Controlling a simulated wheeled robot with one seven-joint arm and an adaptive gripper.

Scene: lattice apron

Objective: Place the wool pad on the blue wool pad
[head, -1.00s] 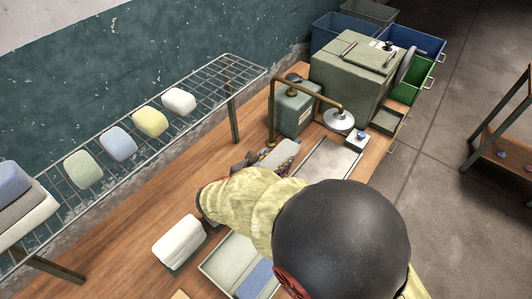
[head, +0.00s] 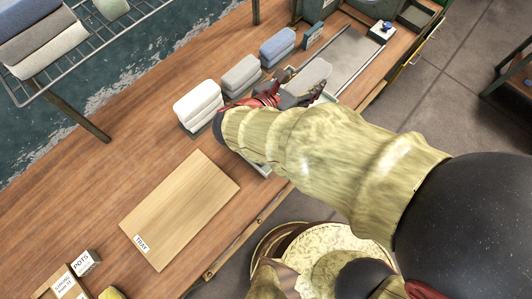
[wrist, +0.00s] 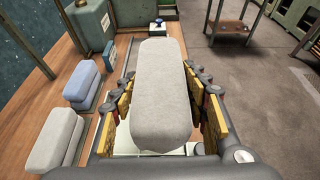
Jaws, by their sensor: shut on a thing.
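My gripper (head: 302,88) is shut on a light grey wool pad (wrist: 160,95), its fingers on both long sides. The held pad also shows in the head view (head: 312,72), above the work surface. A stack of blue wool pads (head: 277,46) stands on the bench to the left of the held pad; it also shows in the wrist view (wrist: 84,80). The held pad is apart from this stack. A pale tray (head: 262,170) lies under my arm, mostly hidden, and I cannot see what is in it.
A grey stack (head: 240,75) and a white stack (head: 197,104) stand in line with the blue one. A wire rack (head: 75,65) holds more pads. A wooden board labelled TRAY (head: 180,208) lies bare on the bench. A metal plate (head: 345,60) lies beyond my gripper.

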